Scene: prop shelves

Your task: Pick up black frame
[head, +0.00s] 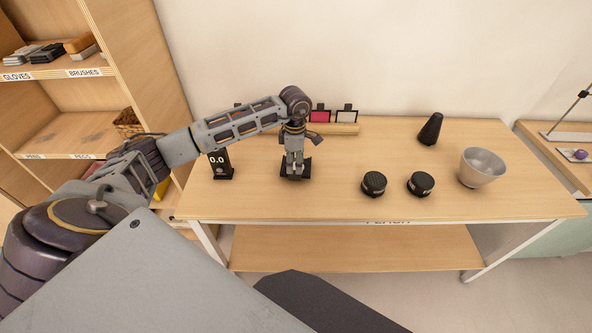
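My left gripper (295,172) points down over the table, left of its middle. A flat black piece (307,168) shows at and around its fingertips. It may be the black frame, but the gripper covers most of it and I cannot tell if it is held. Behind the gripper, a wooden rack (345,129) holds small dark-edged frames or cards, one magenta (320,116) and one pale (346,115). My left arm hides the rack's left part. My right gripper is not in view.
A black display reading 0.0 (221,165) stands left of the gripper. Shelves (65,125) stand left.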

